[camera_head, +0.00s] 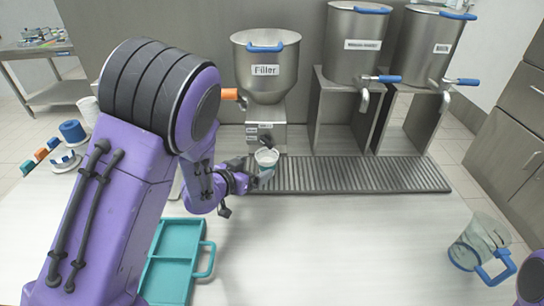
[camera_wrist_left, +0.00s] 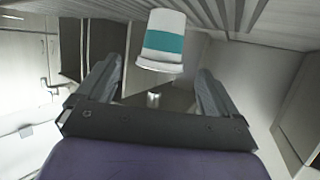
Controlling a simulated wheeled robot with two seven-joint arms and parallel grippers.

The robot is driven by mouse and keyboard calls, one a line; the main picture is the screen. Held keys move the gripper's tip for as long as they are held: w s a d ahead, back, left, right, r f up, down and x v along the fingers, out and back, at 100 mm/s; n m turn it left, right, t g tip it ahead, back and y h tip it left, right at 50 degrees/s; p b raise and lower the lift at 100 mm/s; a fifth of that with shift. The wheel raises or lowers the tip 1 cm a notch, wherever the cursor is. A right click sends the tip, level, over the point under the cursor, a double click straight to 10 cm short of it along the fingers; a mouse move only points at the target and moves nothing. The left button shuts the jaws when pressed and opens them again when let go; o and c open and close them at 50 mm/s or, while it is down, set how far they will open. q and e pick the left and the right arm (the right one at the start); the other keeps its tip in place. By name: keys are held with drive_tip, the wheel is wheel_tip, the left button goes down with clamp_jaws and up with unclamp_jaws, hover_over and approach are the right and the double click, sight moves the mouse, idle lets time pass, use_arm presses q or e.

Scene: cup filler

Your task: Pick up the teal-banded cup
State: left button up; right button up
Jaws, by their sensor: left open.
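The teal-banded cup (camera_head: 266,161) is small and white with a teal band. It stands upright at the drip tray in front of the filler (camera_head: 265,70). In the left wrist view the cup (camera_wrist_left: 163,40) shows ahead of the fingers, roughly midway between them, with a gap on each side. My left gripper (camera_head: 240,182) is open and empty, just to the left of the cup. Its two fingers also show in the left wrist view (camera_wrist_left: 160,72). My own left arm covers part of the table in the head view. My right gripper is out of view.
A ribbed drip tray (camera_head: 350,174) runs along the back. Two metal dispensers (camera_head: 354,40) (camera_head: 427,46) on stands are at the right. A teal tray (camera_head: 165,277) lies at front left and a blue-handled pitcher (camera_head: 478,243) at right. The middle front is clear.

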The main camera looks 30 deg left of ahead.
sight(261, 164)
use_arm(q)
drive_tip(key=p+x, duration=0.2)
drive_tip(key=x, duration=0.6)
drive_tip(key=shift+a+f, duration=0.1)
drive_tip(key=shift+a, duration=0.1)
drive_tip(key=shift+w+f, duration=0.25)
drive_tip(key=shift+w, duration=0.15)
drive_tip(key=c, duration=1.1)
